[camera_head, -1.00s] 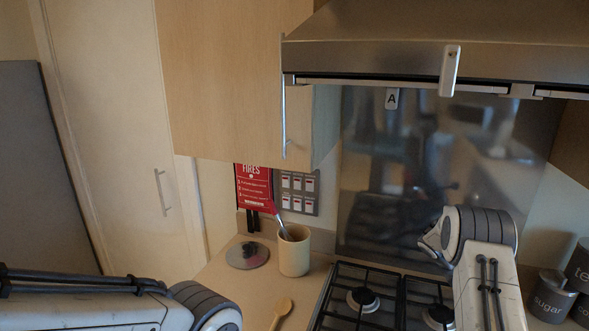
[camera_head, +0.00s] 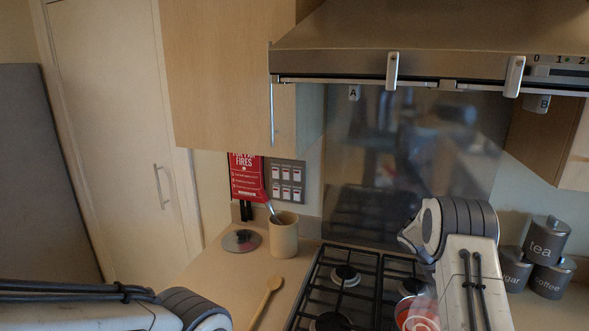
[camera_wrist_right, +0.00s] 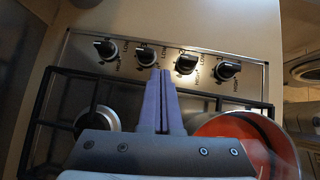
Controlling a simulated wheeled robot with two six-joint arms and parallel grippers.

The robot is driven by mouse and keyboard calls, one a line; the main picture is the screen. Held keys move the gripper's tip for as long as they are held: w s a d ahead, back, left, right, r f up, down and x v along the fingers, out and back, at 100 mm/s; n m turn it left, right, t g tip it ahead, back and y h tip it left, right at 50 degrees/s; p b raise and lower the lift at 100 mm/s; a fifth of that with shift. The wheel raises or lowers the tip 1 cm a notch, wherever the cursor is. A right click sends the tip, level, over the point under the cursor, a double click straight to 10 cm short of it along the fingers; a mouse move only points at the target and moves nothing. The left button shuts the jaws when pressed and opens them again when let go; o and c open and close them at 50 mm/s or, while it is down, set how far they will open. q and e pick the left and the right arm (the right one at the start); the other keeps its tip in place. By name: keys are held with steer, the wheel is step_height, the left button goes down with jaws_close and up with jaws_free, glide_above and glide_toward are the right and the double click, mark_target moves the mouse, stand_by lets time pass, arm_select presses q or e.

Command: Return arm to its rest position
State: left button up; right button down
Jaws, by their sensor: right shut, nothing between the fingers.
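My right arm (camera_head: 466,275) reaches up from the bottom right in the head view, in front of the hob. Its fingertips are hidden there. The fingers point towards the stove's knob panel (camera_wrist_right: 165,62). My left arm (camera_head: 110,312) comes in along the bottom left of the head view, and its gripper is out of sight.
A gas hob (camera_head: 343,275) with black grates is below, and a red pot (camera_head: 416,312) is partly hidden by my right arm. A utensil pot (camera_head: 284,236), lid (camera_head: 242,240) and wooden spoon (camera_head: 265,301) are on the counter. Canisters (camera_head: 547,240) stand right. A hood (camera_head: 430,50) overhangs.

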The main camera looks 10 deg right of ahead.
steer(key=a+r, duration=0.2)
steer(key=a, duration=0.3)
steer(key=a+r+m+t+y, duration=0.1)
steer(key=a+r, duration=0.1)
steer(key=a, duration=0.4)
steer(key=a+r+t, duration=0.1)
steer(key=a+r, duration=0.1)
steer(key=a, duration=0.3)
steer(key=shift+a+m+y, duration=0.3)
steer(key=shift+a+y, duration=0.05)
steer(key=shift+y, duration=0.05)
steer(key=s+a+r+m+y, duration=0.1)
steer(key=s+a+r, duration=0.1)
steer(key=s+a, duration=0.35)
steer(key=s+a+r+m+t+y, duration=0.1)
steer(key=s+a+r, duration=0.1)
steer(key=a, duration=0.6)
steer(key=s+a+r+y, duration=0.2)
steer(key=s+a, duration=0.2)
steer(key=a, duration=0.3)
steer(key=s+a+f+m+y+b, duration=0.1)
steer(key=s+a, duration=0.3)
steer(key=s, duration=0.6)
steer(key=s+a+f+m+y+b, duration=0.1)
steer(key=s+a, duration=0.4)
steer(key=s, duration=0.5)
steer(key=shift+a+m+g+y, duration=0.15)
steer(key=shift+m+g+y, duration=0.15)
steer(key=shift+m+y, duration=0.3)
